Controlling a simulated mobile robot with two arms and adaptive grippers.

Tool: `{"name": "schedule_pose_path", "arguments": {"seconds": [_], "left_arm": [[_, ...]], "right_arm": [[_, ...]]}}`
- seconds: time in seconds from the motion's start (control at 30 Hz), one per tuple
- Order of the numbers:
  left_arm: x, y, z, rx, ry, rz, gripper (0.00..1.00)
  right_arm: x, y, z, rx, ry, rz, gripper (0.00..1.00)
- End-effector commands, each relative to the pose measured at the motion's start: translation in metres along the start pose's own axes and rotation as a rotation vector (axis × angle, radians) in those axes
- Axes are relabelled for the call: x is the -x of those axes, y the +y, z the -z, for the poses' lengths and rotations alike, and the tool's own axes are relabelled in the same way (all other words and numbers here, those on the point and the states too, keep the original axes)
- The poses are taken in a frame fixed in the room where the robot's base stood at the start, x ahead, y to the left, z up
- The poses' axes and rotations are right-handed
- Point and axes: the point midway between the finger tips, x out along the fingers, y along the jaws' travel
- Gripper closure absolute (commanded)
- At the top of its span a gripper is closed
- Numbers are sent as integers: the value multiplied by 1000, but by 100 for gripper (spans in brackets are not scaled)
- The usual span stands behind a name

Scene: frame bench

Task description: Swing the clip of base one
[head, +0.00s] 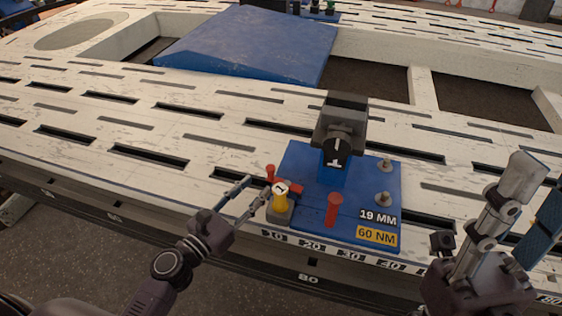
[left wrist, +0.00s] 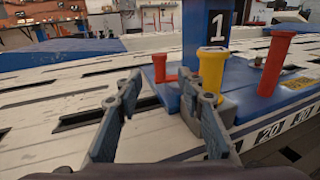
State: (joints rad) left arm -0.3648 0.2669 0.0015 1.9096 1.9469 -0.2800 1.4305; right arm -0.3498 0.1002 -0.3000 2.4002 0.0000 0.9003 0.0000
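The handle also shows in the left wrist view (left wrist: 212,78). My left gripper (head: 257,187) is open beside it. In the left wrist view its fingers (left wrist: 161,85) are apart, the right one close to the block; contact is unclear.
Red pegs stand on the plate, one at the front (head: 333,209) and one at the left (head: 270,172). Two metal studs (head: 383,197) are on its right side. The pale slotted bench (head: 150,120) carries a blue wedge panel (head: 250,45) behind. The bench left of the plate is clear.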

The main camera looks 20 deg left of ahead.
Motion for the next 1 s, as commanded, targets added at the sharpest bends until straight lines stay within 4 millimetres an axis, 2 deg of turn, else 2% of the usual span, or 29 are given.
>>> {"name": "schedule_pose_path", "arguments": {"seconds": [0.17, 0.4, 0.6, 0.97, 1.0], "left_arm": [[-13, 0, 0, 12, -2, 5, 64], [-51, 0, -1, 9, -3, 4, 64], [-72, 0, 0, 8, -1, 3, 64], [-78, 0, 0, 9, 0, 1, 64], [-78, 0, 0, 9, 0, 1, 66]], "right_arm": [[0, 0, 0, 0, -1, 0, 64], [-1, 0, 0, 0, -1, 0, 64], [0, 0, 0, 0, -1, 0, 64], [0, 0, 0, 0, -1, 0, 64], [0, 0, 0, 0, -1, 0, 64]]}}
